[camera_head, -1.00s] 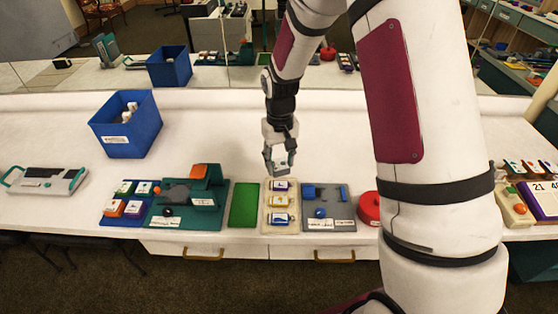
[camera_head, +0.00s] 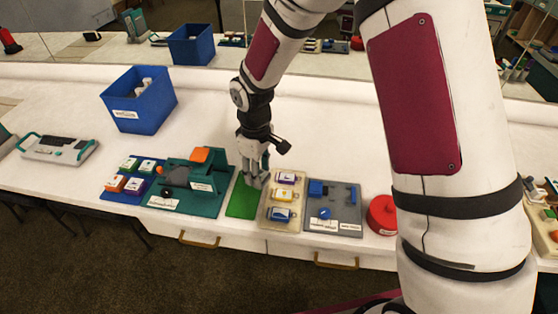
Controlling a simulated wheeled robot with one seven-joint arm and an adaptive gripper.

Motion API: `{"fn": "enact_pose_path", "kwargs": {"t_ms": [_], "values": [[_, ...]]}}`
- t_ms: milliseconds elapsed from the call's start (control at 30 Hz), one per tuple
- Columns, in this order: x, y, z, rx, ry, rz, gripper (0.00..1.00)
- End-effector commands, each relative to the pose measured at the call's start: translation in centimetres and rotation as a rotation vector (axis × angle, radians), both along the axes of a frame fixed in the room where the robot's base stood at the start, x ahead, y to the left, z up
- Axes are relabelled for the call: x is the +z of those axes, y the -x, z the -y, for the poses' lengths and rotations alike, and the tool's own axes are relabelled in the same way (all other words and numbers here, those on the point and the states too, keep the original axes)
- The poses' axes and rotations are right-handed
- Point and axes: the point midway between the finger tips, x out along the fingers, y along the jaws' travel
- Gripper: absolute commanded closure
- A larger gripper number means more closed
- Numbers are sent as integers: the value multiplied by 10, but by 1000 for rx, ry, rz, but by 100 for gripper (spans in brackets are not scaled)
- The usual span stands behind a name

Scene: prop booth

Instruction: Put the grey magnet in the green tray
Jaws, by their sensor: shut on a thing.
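The green tray (camera_head: 242,203) is a flat green rectangle on the white counter, between a dark green device and a beige board. My gripper (camera_head: 256,183) points down over the far right part of the green tray, close above it. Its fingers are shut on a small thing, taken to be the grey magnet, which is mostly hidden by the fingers. I cannot tell whether it touches the tray.
The beige board (camera_head: 273,226) with several labelled blocks stands right of the tray. Beyond it are a grey board (camera_head: 345,214) and a red round container (camera_head: 382,214). The dark green device (camera_head: 213,203) is close on the left. A blue bin (camera_head: 140,108) stands farther back.

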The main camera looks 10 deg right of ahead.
Motion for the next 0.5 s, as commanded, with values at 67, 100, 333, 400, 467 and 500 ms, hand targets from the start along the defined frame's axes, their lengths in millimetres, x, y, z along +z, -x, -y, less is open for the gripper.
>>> {"fn": "enact_pose_path", "kwargs": {"t_ms": [67, 100, 333, 400, 467, 500], "values": [[-8, 4, -18, 112, -1, 0, 91], [-11, 6, -27, 169, -2, 1, 91], [-19, 15, -51, 336, -4, 3, 91], [-20, 15, -52, 345, -3, 3, 91], [-22, 15, -52, 345, -4, 3, 91], [-23, 15, -52, 344, -3, 2, 91]]}}
